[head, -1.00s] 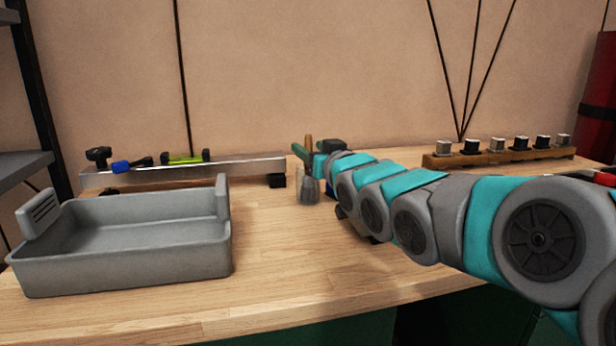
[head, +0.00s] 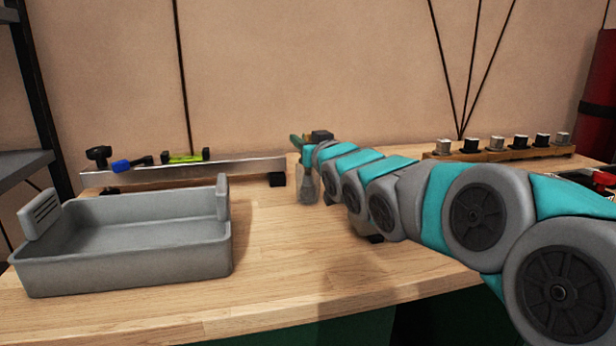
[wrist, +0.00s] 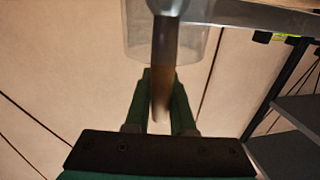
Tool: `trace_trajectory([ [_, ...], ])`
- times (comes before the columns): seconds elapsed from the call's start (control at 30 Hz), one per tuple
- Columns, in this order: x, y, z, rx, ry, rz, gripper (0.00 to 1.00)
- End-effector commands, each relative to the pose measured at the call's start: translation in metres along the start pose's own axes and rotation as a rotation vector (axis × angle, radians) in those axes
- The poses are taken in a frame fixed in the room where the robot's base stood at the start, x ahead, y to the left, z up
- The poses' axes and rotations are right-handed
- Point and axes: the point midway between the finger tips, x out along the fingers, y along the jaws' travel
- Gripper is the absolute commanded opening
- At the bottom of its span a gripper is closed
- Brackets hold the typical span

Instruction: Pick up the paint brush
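The paint brush handle (wrist: 165,70) runs from the clear glass jar (wrist: 140,35) down between my gripper's two green fingers in the wrist view. The rest of the brush is hard to make out. In the head view the jar (head: 308,187) stands on the workbench, and the brush is hidden behind my gripper. My gripper (wrist: 162,90) is around the handle, with narrow light gaps beside the handle's lower end. The fingers look open, not pressed on it. In the head view my gripper (head: 299,148) is just above the jar.
A grey open tray (head: 125,275) is at the left of the wooden workbench (head: 290,275). Behind it is a metal rail (head: 230,171) with a clamp (head: 98,155) and a green level (head: 185,157). A socket rack (head: 500,155) stands at the back right. The front middle bench is clear.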

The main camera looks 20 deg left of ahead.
Motion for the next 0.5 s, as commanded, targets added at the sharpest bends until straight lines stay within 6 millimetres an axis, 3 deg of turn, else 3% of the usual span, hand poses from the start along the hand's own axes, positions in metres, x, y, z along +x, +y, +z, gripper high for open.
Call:
trace_trajectory([
  [0.17,-0.0001,0.0001,-0.0001,0.000,0.000,0.000,0.01],
  [0.5,-0.0001,0.0000,-0.0002,0.000,0.000,0.000,0.00],
])
